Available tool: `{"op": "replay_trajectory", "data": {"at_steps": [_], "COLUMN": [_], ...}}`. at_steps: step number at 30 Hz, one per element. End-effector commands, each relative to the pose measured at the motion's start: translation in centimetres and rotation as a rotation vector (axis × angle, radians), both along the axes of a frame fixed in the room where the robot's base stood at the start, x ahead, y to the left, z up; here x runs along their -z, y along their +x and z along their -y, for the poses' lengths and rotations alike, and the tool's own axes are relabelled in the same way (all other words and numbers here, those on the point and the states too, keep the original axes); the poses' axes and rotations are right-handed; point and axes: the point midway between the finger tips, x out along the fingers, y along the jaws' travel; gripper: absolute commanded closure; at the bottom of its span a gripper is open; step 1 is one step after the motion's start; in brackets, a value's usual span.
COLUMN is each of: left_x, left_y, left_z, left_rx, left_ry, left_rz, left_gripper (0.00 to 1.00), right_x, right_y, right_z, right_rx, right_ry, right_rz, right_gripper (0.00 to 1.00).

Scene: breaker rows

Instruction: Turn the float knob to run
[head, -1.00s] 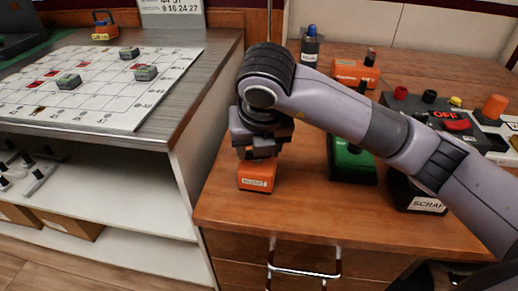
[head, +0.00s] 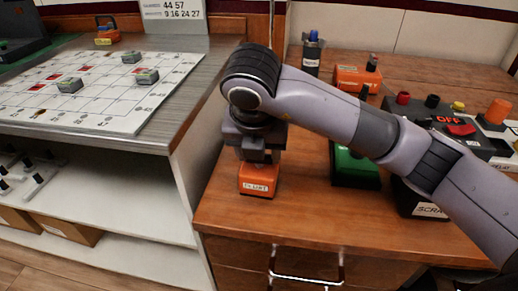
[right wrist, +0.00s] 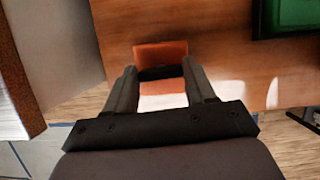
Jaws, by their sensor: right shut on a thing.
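A small orange box (head: 259,180) with a white label stands near the left front of the wooden desk. The label looks like FLOAT but is blurred. In the right wrist view the box (right wrist: 160,52) lies between and beyond my fingers. My right gripper (head: 258,158) points down over the box. It is shut on a dark knob (right wrist: 163,73) on top of the box. In the head view the fingers hide most of the knob, so I cannot read its setting. My left gripper is in neither view.
A green box (head: 352,168) and a dark box labelled SCRAP (head: 420,203) stand to the right, partly behind my arm. Farther back are an orange box (head: 352,80) and a panel with a red OFF button (head: 460,129). A gridded board (head: 100,92) lies on the left counter.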

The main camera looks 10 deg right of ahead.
Motion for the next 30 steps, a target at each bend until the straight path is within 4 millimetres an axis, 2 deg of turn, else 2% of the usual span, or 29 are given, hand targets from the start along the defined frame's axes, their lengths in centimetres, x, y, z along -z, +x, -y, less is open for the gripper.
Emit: {"op": "replay_trajectory", "data": {"at_steps": [1,3,14,24,30], "left_x": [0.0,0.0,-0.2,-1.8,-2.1], "left_y": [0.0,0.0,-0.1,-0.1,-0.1], "left_z": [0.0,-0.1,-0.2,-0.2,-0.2], "left_rx": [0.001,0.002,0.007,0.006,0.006], "left_ry": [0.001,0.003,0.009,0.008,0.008], "left_rz": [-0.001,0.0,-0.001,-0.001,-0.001], "left_gripper": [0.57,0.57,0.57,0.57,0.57], "right_x": [-0.1,0.0,-0.6,-5.1,-6.5], "right_y": [0.0,0.0,-0.1,-1.8,-2.4], "right_z": [0.0,0.0,-0.1,-0.6,-0.9], "right_rx": [0.0,-0.001,-0.002,-0.002,-0.001], "right_ry": [0.001,0.001,0.001,-0.002,0.0], "right_rz": [0.0,0.0,0.002,0.005,0.002], "right_gripper": [0.39,0.19,0.19,0.19,0.19]}}
